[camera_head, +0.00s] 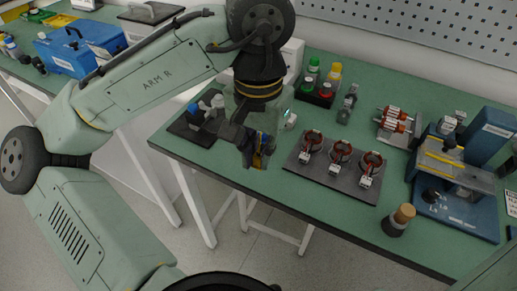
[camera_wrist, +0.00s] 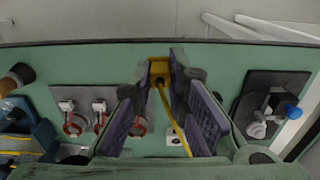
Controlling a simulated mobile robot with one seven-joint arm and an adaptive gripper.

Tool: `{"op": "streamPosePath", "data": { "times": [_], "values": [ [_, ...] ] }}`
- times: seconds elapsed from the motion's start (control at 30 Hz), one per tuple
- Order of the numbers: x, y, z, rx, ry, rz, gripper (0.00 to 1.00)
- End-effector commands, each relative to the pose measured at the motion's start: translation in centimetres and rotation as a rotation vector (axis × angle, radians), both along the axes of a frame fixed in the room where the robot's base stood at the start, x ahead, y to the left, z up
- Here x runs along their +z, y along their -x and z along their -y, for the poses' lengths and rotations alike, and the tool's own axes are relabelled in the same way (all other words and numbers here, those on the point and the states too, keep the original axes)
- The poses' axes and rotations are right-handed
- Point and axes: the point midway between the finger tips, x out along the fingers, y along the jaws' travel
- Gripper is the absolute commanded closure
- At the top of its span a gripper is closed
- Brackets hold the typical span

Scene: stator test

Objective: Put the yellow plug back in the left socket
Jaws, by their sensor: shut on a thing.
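My gripper (camera_head: 258,155) hangs over the near edge of the green bench, left of the dark plate. In the wrist view my gripper (camera_wrist: 160,75) is shut on the yellow plug (camera_wrist: 159,68) at its fingertips. A yellow cable (camera_wrist: 176,122) runs from the plug back between the fingers. In the head view the plug is mostly hidden by the fingers; a bit of yellow (camera_head: 257,160) shows there. A blue test station (camera_head: 455,205) with a yellow strip stands at the bench's right. I cannot make out which opening is the left socket.
The dark plate (camera_head: 298,171) holds three red-ringed stators (camera_head: 340,152). A corked bottle (camera_head: 399,219) stands at the near edge. A dark mat (camera_head: 181,127) with a blue-and-grey device lies left of my gripper. Small bottles (camera_head: 334,75) and a red coil rack (camera_head: 395,122) stand farther back.

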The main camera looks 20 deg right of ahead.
Motion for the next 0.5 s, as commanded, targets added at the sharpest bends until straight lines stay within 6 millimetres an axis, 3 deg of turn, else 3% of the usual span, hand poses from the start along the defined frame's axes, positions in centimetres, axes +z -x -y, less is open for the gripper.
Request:
{"op": "streamPosePath", "data": {
  "times": [0.3, 0.5],
  "values": [
    [0.0, -0.2, 0.1, 0.000, 0.000, 0.000, 1.00],
    [0.2, -2.5, 1.3, 0.002, -0.001, -0.002, 1.00]
  ]
}}
